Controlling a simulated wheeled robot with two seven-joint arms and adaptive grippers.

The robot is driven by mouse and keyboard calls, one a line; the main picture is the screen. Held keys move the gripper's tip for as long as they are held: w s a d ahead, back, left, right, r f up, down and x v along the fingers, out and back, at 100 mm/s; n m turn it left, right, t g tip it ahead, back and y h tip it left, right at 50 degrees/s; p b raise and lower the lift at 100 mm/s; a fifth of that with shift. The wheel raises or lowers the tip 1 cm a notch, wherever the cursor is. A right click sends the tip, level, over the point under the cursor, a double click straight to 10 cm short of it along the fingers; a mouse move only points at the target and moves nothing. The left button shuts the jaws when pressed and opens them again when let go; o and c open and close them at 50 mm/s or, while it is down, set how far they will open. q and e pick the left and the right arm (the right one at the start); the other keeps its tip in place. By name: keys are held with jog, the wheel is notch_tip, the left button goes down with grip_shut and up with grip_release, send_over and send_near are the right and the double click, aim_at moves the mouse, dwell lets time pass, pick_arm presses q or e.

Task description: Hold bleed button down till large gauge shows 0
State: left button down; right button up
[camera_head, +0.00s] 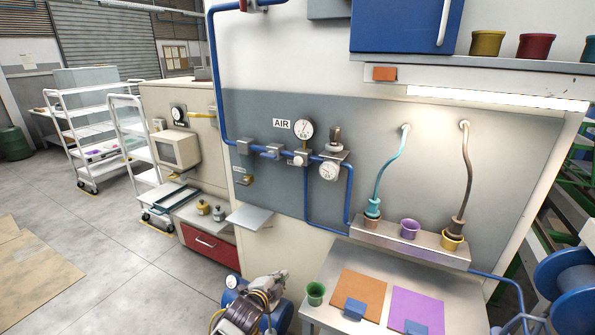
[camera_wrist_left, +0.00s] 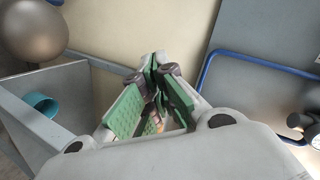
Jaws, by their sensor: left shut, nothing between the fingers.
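The upper round gauge (camera_head: 304,129) sits beside the AIR sign on the grey wall panel in the head view; its needle is too small to read surely. A second round gauge (camera_head: 328,170) hangs lower right on the blue pipe. A small pale round part (camera_head: 300,158) sits on the pipe between them; I cannot tell surely that it is the bleed button. My left gripper (camera_wrist_left: 155,68) shows in the left wrist view with its green-padded fingers shut and empty. My right gripper is not in view.
A bench (camera_head: 335,262) with a green pot (camera_head: 316,293) and coloured mats stands below the panel. A grey shelf (camera_head: 249,217) juts from the wall. The blue pipe (camera_wrist_left: 255,60) also shows in the left wrist view.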

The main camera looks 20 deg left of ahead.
pick_arm(q)
jog(key=w+a+r+m+t, duration=0.2)
jog(key=w+r+m+t, duration=0.15)
jog(key=r, duration=0.45)
jog(key=m+t+h, duration=0.4)
jog(key=m+t, duration=0.2)
jog(key=m, duration=0.5)
send_near(299, 160)
notch_tip(299, 160, down, 5)
jog(key=s+a, duration=0.1)
jog(key=s, duration=0.1)
notch_tip(299, 160, up, 9)
jog(key=s+m+t+h, duration=0.1)
jog(key=s+m+h, duration=0.1)
jog(key=m+h, duration=0.4)
jog(key=m, duration=0.3)
jog(key=shift+s+h+b, duration=0.25)
jog(key=shift+h+b, duration=0.05)
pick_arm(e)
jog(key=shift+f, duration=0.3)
pick_arm(q)
jog(key=shift+w+t, duration=0.15)
jog(key=shift+t, duration=0.1)
